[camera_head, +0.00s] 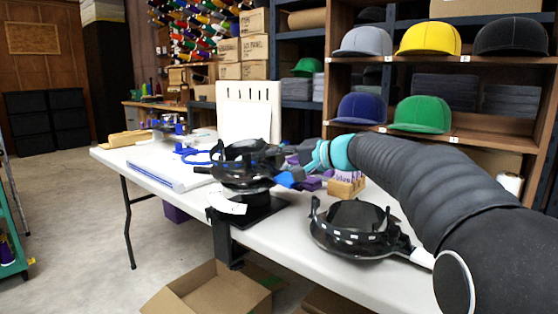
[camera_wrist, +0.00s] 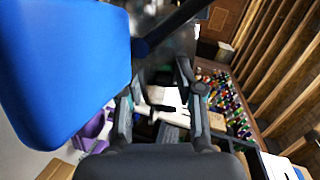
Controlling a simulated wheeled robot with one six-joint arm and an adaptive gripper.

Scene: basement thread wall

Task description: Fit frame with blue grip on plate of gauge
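The frame with blue grip is a black cap hoop (camera_head: 248,152) at the gauge, in the middle of the head view. Its blue grip (camera_head: 290,178) sticks out to the right. The black gauge (camera_head: 221,240) is clamped at the table's front edge. Its plate is mostly hidden by the hoop, and I cannot tell whether the hoop is fully seated. My gripper (camera_head: 304,158) is just above and beside the blue grip. In the wrist view the blue grip (camera_wrist: 65,70) fills the upper left, outside the fingers. The fingers (camera_wrist: 160,85) stand apart with no object seen held between them.
A second black hoop (camera_head: 355,232) lies on the white table (camera_head: 285,235) at front right, below my arm. Small wooden and purple blocks (camera_head: 346,187) lie behind it. A white slotted panel (camera_head: 248,108) stands behind the gauge. An open cardboard box (camera_head: 212,290) is on the floor.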

